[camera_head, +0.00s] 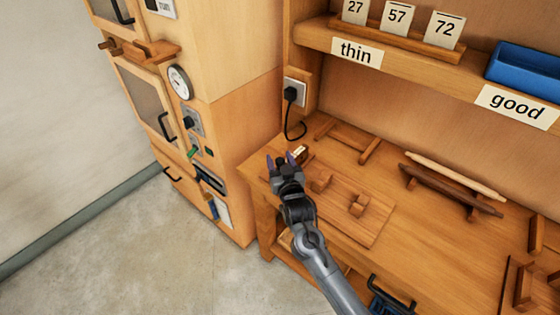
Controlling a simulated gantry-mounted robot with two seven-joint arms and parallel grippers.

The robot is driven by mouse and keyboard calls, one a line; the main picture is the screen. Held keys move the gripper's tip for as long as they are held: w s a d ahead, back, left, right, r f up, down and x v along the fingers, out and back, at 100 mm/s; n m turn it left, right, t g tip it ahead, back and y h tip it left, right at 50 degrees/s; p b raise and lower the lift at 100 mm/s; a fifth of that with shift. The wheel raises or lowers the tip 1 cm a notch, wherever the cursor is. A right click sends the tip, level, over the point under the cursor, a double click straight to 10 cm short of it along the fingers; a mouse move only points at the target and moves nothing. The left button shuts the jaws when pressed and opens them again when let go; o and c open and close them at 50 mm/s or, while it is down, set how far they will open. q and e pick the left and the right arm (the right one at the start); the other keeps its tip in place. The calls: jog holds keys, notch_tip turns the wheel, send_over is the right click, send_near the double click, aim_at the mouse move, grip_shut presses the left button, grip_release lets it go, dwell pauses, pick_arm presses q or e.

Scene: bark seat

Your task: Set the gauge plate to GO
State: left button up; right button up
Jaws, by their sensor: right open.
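My right gripper (281,160) is open above the left end of the wooden bench, its two purple-tipped fingers apart with nothing seen between them. A small pale, brass-like piece (299,152) shows just right of its fingertips; I cannot tell whether they touch. I cannot tell which piece is the gauge plate, and no GO marking is readable. My left gripper is not in view.
A wooden cabinet with a dial (178,82) and switches stands left of the bench (420,240). A black plug (291,93) with a hanging cord is behind the gripper. A rack holds dark and pale rods (455,180). A shelf above carries number cards and a blue bin (525,70).

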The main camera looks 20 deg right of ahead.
grip_shut()
jog(key=shift+d, duration=0.1)
jog(key=shift+w+d+r+p, duration=0.1)
jog(key=shift+w+d+p, duration=0.4)
jog(key=shift+d, duration=0.35)
jog(key=shift+w+d, duration=0.15)
jog(key=shift+d, duration=0.1)
jog(key=shift+f, duration=0.2)
jog(key=shift+c, duration=1.5)
grip_release()
jog(key=shift+o, duration=1.5)
jog(key=shift+d+r, duration=0.1)
